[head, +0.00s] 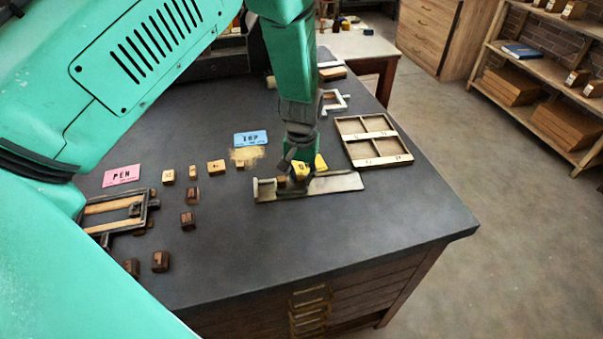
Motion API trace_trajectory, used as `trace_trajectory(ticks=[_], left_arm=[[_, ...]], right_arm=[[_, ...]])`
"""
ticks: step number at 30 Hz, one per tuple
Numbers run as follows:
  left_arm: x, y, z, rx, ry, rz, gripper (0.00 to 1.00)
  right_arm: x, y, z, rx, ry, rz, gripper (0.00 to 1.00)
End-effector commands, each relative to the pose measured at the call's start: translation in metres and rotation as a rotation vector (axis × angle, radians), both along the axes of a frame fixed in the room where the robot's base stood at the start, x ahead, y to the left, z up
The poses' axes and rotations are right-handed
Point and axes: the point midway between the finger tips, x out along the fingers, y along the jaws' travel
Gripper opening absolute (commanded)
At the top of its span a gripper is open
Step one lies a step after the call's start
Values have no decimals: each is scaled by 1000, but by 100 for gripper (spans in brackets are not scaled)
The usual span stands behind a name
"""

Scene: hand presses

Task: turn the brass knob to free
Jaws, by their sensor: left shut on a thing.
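A pale metal tray-like holder (335,184) lies on the dark bench top near its right side. My left gripper (302,171) points down over the left half of this holder, with yellow parts showing at its fingertips. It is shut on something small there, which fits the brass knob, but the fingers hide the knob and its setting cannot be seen. My right gripper is not in view.
A wooden compartment tray (374,140) lies to the right of the holder. Several small type blocks stand left of it, near a pink PEN card (122,176) and a blue card (251,138). A dark frame (118,214) lies far left.

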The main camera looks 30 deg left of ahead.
Motion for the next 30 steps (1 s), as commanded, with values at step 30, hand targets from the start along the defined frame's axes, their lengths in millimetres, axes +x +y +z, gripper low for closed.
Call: trace_trajectory(ticks=[30], left_arm=[[2,1,1,1,-4,266,0]], right_arm=[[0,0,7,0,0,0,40]])
